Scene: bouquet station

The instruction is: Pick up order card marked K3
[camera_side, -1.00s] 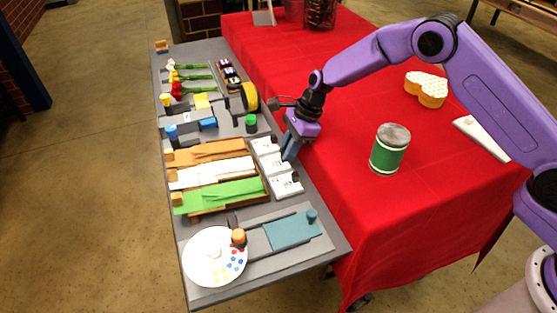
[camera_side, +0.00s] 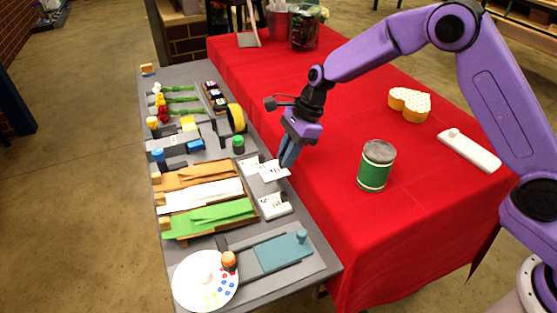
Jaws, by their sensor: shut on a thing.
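My gripper (camera_side: 286,160) is shut on a white order card (camera_side: 271,172), gripping it by its right end. The card is tilted and seems raised a little above the card holders on the grey board. Its marking is too small to read, so I cannot tell whether it is K3. Two other white order cards lie in the column along the board's right side, one behind (camera_side: 249,164) the held card and one in front (camera_side: 273,207). The held card hides part of the middle holder.
Trays of orange, white and green wraps (camera_side: 208,216) lie left of the cards.

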